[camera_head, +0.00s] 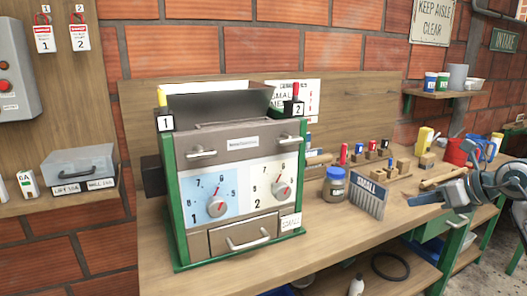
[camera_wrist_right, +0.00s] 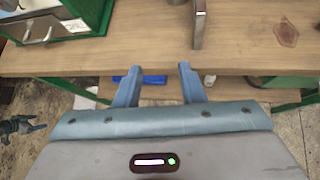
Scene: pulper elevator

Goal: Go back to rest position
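My right gripper (camera_head: 425,195) is at the right side of the head view, beside the front edge of the wooden bench. In the right wrist view its two fingers (camera_wrist_right: 160,72) stand apart with nothing between them, so it is open and empty. The fingers point toward the bench edge (camera_wrist_right: 225,72). The pulper machine (camera_head: 240,143), green and grey with two dials, stands on the bench left of centre, well away from the right gripper.
A jar (camera_head: 334,188) and a "SMALL" comb-like plate (camera_head: 366,196) stand on the bench between the machine and my right gripper. Small blocks and coloured containers (camera_head: 470,151) stand further back. A clear bin (camera_head: 80,167) sits on the left shelf. Under the bench is a lower shelf (camera_head: 405,275).

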